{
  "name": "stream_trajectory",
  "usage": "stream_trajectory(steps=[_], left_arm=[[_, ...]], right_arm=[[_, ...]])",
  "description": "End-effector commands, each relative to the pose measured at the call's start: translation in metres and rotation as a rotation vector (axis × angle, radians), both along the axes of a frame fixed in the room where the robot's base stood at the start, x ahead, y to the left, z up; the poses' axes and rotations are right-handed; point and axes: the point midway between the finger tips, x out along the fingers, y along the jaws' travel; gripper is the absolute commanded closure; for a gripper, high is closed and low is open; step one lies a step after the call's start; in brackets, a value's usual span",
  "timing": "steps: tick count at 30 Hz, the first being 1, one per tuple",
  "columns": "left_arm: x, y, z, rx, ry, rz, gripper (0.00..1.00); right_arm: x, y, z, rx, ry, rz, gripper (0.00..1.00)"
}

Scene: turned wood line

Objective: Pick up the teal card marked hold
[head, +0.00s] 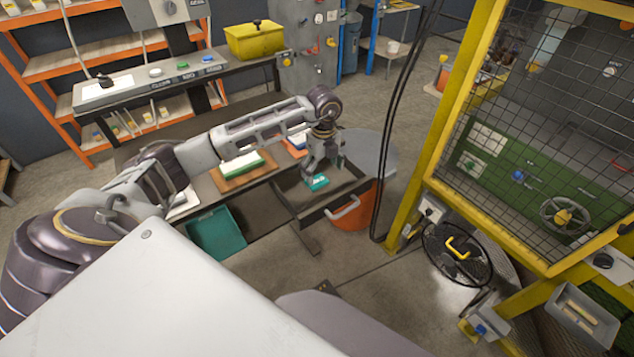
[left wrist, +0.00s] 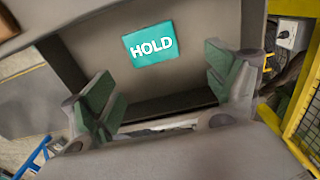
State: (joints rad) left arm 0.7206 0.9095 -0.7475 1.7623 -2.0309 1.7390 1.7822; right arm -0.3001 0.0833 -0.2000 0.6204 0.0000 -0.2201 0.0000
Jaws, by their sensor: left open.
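The teal card marked HOLD (left wrist: 150,45) lies flat on the floor of a grey open drawer (left wrist: 190,77). In the head view the card (head: 317,182) shows small inside the drawer (head: 300,205), just under my left gripper (head: 318,172). My left gripper is open and empty, with its green-padded fingers (left wrist: 165,92) apart, pointing down into the drawer. In the left wrist view the card appears beyond and between the two fingers, not touched by either. My right gripper is in neither view.
The drawer's walls and front handle (head: 342,208) surround the card. A workbench with a green-and-white block on a wooden board (head: 243,178) is to the left. A teal bin (head: 217,233) and an orange bucket (head: 354,208) stand below. A yellow mesh cage (head: 440,150) is at right.

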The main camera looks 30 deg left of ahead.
Motion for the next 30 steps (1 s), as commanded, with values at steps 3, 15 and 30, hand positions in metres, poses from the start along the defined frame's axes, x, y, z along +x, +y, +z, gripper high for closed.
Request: stream_trajectory(steps=[3, 15, 30], left_arm=[[0.0, 0.0, 0.0, 0.0, 0.0, 0.0, 0.12], [-0.005, 0.001, -0.023, -0.001, 0.003, 0.001, 0.12], [-0.005, 0.002, -0.052, 0.0, 0.0, 0.0, 0.12]], right_arm=[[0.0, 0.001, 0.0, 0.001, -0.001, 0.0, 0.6], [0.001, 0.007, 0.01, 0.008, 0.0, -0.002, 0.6], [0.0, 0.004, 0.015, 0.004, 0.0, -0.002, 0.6]])
